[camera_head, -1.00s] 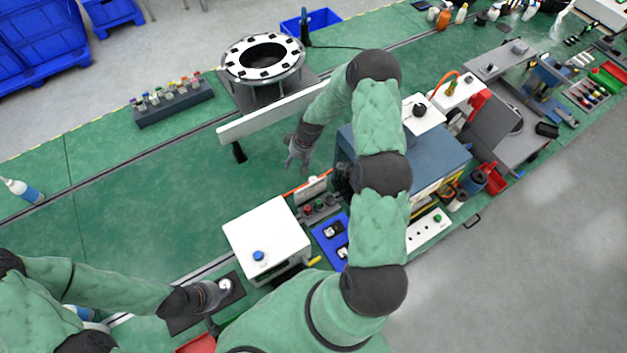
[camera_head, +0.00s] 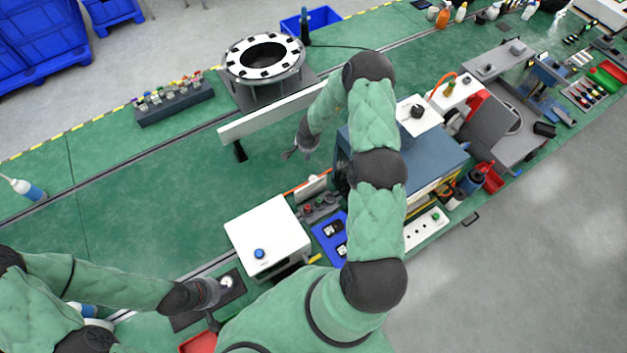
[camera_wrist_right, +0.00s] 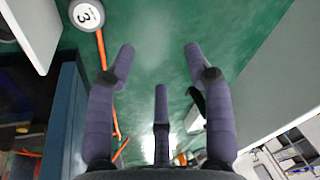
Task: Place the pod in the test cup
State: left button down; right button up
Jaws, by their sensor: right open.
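I cannot pick out the pod with certainty. Small black-and-white pieces (camera_head: 334,229) sit in a blue tray (camera_head: 318,236) right of the white box. A small white round thing (camera_head: 227,281) lies on a dark plate (camera_head: 236,293) at the lower left; I cannot tell whether it is the cup or the pod. My left gripper (camera_head: 215,289) is right beside it, and its fingers are too small to read. My right gripper (camera_head: 290,154) is over the green bench below the white rail. In the right wrist view its fingers (camera_wrist_right: 160,62) are spread and nothing is between them.
A white box with a blue button (camera_head: 268,236) stands between my arms. A blue-grey machine (camera_head: 425,165) is right of my right arm. A white rail (camera_head: 270,115) and ring stand (camera_head: 263,62) are behind. Left bench is mostly clear.

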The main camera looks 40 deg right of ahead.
jog(key=s+a+f+m+g, duration=0.1)
jog(key=s+m+g, duration=0.25)
jog(key=s, duration=0.25)
send_over(314, 179)
jog(key=a, duration=0.1)
jog(key=shift+m+y, duration=0.25)
jog(key=shift+y, duration=0.15)
notch_tip(314, 179, down, 6)
jog(key=f, duration=0.2)
jog(key=d+f+p, duration=0.1)
jog(key=f, duration=0.1)
jog(key=shift+f, duration=0.6)
jog(key=c, duration=0.8)
jog(key=shift+w+r, duration=0.1)
notch_tip(314, 179, up, 18)
